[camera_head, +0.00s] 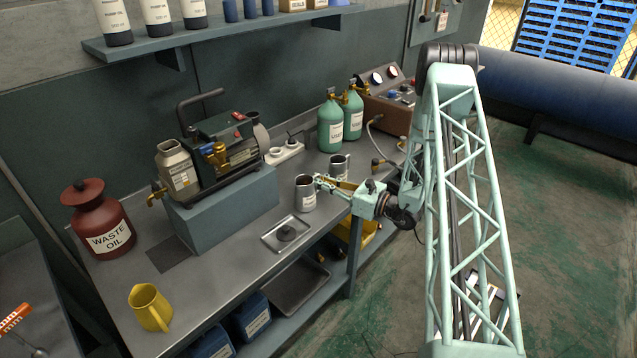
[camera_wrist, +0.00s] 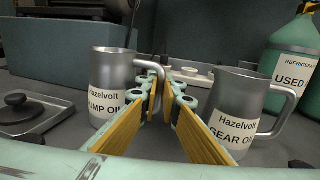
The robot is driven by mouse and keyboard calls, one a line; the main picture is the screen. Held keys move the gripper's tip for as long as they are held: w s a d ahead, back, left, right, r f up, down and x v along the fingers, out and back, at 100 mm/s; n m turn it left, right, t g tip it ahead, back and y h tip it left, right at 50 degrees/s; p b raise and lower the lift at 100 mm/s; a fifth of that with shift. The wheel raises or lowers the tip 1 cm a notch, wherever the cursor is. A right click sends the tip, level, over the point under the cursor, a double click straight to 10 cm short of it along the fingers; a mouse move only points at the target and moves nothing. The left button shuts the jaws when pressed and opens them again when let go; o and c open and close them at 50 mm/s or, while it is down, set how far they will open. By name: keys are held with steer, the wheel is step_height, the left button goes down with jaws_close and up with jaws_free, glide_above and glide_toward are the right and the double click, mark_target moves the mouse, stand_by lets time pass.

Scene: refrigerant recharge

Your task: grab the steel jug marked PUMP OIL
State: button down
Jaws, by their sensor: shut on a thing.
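The steel jug marked PUMP OIL (camera_head: 306,196) stands upright on the steel bench. In the wrist view the jug (camera_wrist: 110,75) is at the left, its label partly covered by my left finger. My gripper (camera_head: 321,182) reaches in from the right. In the wrist view my gripper (camera_wrist: 164,92) has its yellow-padded fingers closed on the handle of this jug. The exact contact is partly hidden by the fingertips. A similar steel jug marked GEAR OIL (camera_wrist: 237,100) stands close to my right finger; it also shows in the head view (camera_head: 339,166).
A square tray with a dark knobbed piece (camera_head: 271,247) lies left of the jug. A pump (camera_head: 225,145) on a blue-grey block, green cylinders (camera_head: 330,125) and a gauge box (camera_head: 378,105) stand behind. A red WASTE OIL can (camera_head: 100,222) and yellow jug (camera_head: 150,308) are farther left.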

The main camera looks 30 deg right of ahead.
steer(key=shift+r, duration=0.25)
steer(key=shift+r+p, duration=0.3)
steer(key=shift+r, duration=1.05)
steer(key=s+d, duration=0.1)
steer(key=s, duration=0.6)
steer(key=s+d+r+p, duration=0.1)
steer(key=s+d, duration=0.1)
steer(key=s, duration=0.6)
steer(key=shift+s+d+r, duration=0.15)
steer(key=shift+d+r, duration=0.1)
steer(key=shift+d, duration=0.05)
steer(key=shift+s, duration=0.15)
